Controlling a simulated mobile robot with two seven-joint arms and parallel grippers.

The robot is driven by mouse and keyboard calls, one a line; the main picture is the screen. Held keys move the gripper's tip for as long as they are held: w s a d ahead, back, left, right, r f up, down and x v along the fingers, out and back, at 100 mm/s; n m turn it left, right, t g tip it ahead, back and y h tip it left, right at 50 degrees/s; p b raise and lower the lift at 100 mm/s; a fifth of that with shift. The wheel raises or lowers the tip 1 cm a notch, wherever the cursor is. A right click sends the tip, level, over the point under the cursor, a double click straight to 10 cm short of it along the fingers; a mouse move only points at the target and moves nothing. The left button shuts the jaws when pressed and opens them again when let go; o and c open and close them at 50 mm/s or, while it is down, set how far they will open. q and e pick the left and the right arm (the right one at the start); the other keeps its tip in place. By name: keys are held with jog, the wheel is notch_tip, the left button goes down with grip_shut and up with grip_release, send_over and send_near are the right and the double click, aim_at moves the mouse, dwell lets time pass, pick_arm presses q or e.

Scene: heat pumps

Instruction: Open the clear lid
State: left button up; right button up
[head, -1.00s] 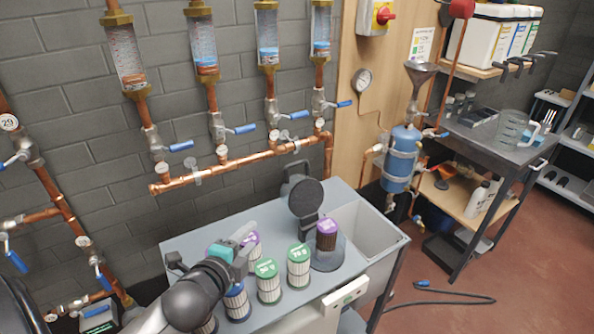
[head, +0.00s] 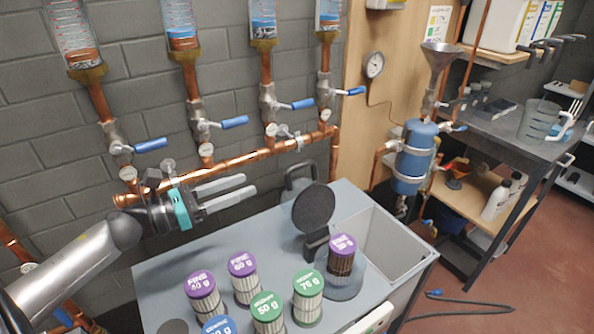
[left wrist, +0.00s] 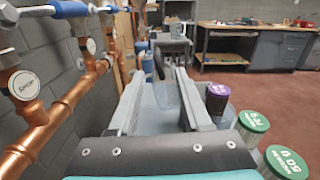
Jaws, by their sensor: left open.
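My left gripper (head: 248,187) is open and empty, its fingers pointing right above the back of the grey bench (head: 165,283), near the copper pipe. In the left wrist view, a pale see-through shape (left wrist: 168,97) shows between the fingers, beyond their reach as far as I can tell. A dark round disc (head: 313,208) stands upright on a hinged stand, right of the fingertips and apart from them. A purple-capped canister (head: 342,262) stands beside it on a grey, partly see-through round base (head: 343,287). I cannot make out for certain which part is the clear lid. My right gripper is not in view.
Several canisters with purple, green and blue caps (head: 308,285) stand at the bench front. A copper pipe (head: 235,160) with blue-handled valves runs along the wall close to the left gripper. A sink (head: 385,245) lies at the bench's right end.

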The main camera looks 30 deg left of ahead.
aim_at(290, 170)
pick_arm(q)
jog(key=x, duration=1)
jog(key=f+x, duration=0.1)
jog(key=x, duration=0.4)
jog(key=shift+w+a, duration=0.2)
jog(key=shift+w, duration=0.15)
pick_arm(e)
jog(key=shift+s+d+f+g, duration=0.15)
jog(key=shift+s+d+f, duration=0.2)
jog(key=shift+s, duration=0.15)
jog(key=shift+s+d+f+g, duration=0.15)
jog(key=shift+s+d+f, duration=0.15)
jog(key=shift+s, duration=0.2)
pick_arm(q)
jog(key=shift+c, duration=0.2)
grip_shut()
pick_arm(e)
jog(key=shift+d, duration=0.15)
